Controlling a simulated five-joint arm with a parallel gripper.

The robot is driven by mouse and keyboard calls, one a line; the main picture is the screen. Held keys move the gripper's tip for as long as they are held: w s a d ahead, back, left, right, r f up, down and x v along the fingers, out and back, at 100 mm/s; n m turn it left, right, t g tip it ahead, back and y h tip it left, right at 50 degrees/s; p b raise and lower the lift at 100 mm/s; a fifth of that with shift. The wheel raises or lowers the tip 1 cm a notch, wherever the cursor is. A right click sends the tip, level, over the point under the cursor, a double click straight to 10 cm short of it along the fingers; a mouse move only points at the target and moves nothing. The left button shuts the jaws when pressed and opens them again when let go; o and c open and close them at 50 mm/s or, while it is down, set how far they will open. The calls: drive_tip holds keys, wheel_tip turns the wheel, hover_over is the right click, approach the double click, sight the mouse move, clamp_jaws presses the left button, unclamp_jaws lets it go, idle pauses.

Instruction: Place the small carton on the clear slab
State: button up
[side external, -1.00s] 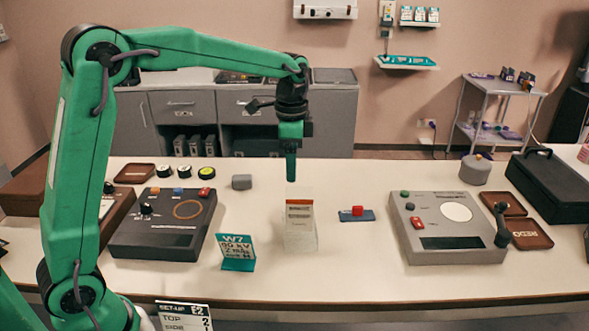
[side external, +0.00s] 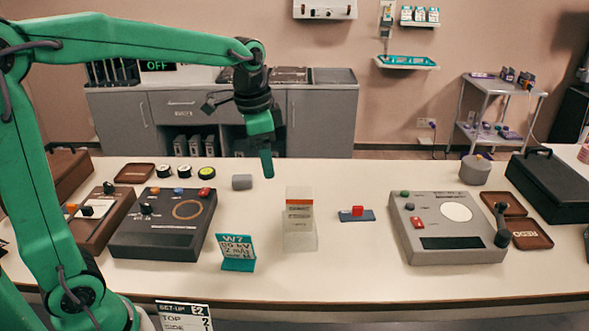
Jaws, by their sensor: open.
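The small carton (side external: 299,212) is a pale box with an orange-red band near its top. It stands upright at the middle of the white table. The clear slab (side external: 300,243) is a pale, see-through block at the carton's lower part, and the carton appears to rest on it. My gripper (side external: 267,172) is open and empty, above and to the left of the carton, apart from it. Its fingers overlap from this side, so the gap between them is hidden.
A teal sign (side external: 236,252) stands left of the slab, and a blue plate with a red block (side external: 357,213) lies to the right. A dark console (side external: 160,225) and a grey console (side external: 447,228) flank them. A small grey block (side external: 242,182) lies behind.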

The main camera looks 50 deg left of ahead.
drive_tip(key=s+f+n+t, duration=0.1)
drive_tip(key=s+n+t, duration=0.2)
drive_tip(key=s, duration=1.4)
drive_tip(key=shift+f+n+t, duration=0.3)
drive_tip(key=shift+n+t, duration=0.1)
drive_tip(key=shift+n, duration=1.2)
